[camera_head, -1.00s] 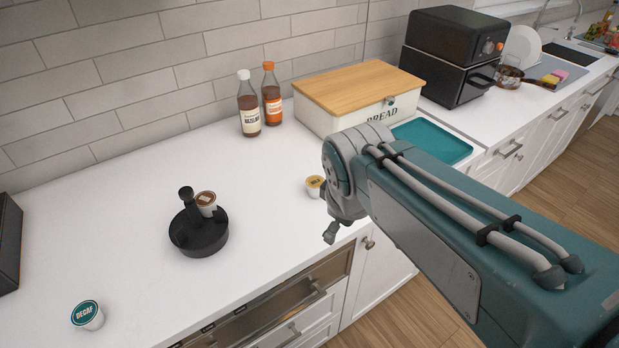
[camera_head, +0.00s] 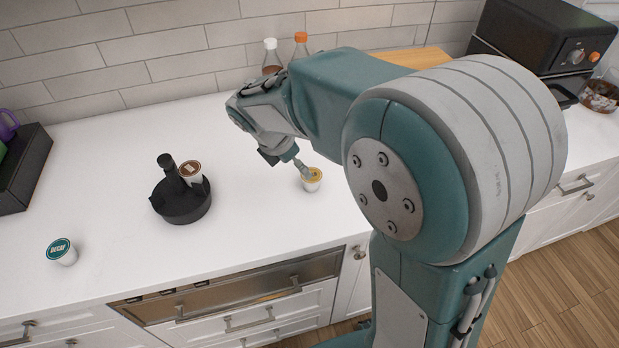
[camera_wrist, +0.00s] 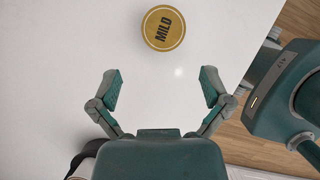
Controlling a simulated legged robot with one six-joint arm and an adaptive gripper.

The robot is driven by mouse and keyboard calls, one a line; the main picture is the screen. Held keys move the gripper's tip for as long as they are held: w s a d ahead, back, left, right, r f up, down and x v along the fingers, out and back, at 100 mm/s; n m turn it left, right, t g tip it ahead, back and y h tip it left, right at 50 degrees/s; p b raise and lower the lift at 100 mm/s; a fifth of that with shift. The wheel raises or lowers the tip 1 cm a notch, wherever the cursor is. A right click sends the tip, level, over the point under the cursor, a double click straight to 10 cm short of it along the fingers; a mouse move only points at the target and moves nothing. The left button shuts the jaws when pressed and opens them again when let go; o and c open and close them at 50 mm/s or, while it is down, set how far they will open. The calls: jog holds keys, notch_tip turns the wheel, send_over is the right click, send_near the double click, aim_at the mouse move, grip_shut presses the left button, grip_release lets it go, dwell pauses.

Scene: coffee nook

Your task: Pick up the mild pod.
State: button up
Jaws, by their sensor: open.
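The mild pod (camera_wrist: 163,28) has a yellow lid reading MILD and shows at the top middle of the wrist view. In the head view the mild pod (camera_head: 312,179) stands upright on the white counter, near its front edge. My gripper (camera_wrist: 160,88) is open and empty, its two fingers spread apart. The pod lies beyond the fingertips in the wrist view, roughly in line with the gap between them. In the head view my gripper (camera_head: 297,162) is just up and left of the pod, partly hidden by its own wrist; I cannot tell whether it touches.
A black round holder (camera_head: 182,208) carries a brown-lidded pod (camera_head: 191,172). A decaf pod (camera_head: 61,251) stands at the front left. Two syrup bottles (camera_head: 271,57) stand at the back wall, partly behind my arm. The counter between holder and mild pod is clear.

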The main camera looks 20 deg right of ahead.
aim_at(314, 179)
jog(key=x, duration=0.2)
jog(key=d+x, duration=0.1)
jog(key=x, duration=0.5)
jog(key=shift+d+r, duration=0.2)
jog(key=shift+d, duration=0.05)
jog(key=shift+w+f, duration=0.1)
jog(key=shift+f, duration=0.25)
jog(key=c, duration=0.7)
